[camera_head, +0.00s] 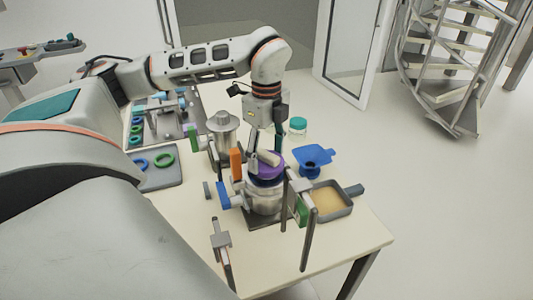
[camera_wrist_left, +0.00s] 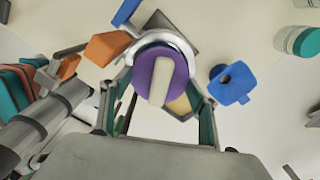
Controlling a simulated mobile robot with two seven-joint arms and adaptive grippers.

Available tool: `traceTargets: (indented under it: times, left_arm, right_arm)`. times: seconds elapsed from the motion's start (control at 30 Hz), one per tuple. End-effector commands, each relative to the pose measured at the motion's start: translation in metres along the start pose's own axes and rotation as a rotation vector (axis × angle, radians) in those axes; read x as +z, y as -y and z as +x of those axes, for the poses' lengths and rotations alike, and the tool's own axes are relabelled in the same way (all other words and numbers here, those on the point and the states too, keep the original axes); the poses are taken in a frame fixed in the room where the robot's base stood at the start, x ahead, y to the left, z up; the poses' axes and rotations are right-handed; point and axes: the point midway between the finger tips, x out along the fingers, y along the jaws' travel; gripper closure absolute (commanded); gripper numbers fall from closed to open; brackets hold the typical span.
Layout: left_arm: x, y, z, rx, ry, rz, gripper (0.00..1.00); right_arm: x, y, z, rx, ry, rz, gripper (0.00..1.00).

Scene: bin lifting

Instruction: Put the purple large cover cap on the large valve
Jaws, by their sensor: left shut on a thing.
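The purple large cover cap (camera_head: 271,172) has a beige bar across its top. It also shows in the left wrist view (camera_wrist_left: 142,76). My left gripper (camera_head: 266,146) points down from above and is shut on the cap, with its fingers on either side in the left wrist view (camera_wrist_left: 158,104). The large valve (camera_head: 265,201) is a silver metal cylinder on the table. The cap is right over its top, roughly level. I cannot tell whether the cap is fully seated or slightly above the rim. My right gripper is not in view.
A smaller metal valve (camera_head: 222,126) stands behind left. A blue funnel-like part (camera_head: 313,160) and a green-lidded jar (camera_head: 298,126) stand to the right. A tray (camera_head: 330,201) and upright dark posts (camera_head: 308,240) are close by. Rings (camera_head: 164,159) lie on a grey board at left.

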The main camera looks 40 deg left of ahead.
Motion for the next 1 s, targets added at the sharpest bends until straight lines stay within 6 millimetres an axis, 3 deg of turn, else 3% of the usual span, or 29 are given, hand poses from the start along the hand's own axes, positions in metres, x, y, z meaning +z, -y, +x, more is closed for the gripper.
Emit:
traceTargets:
  times: [1.0]
  left_arm:
    - [0.0, 0.0, 0.016, 0.0, 0.0, 0.0, 0.57]
  right_arm:
    - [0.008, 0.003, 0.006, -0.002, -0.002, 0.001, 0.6]
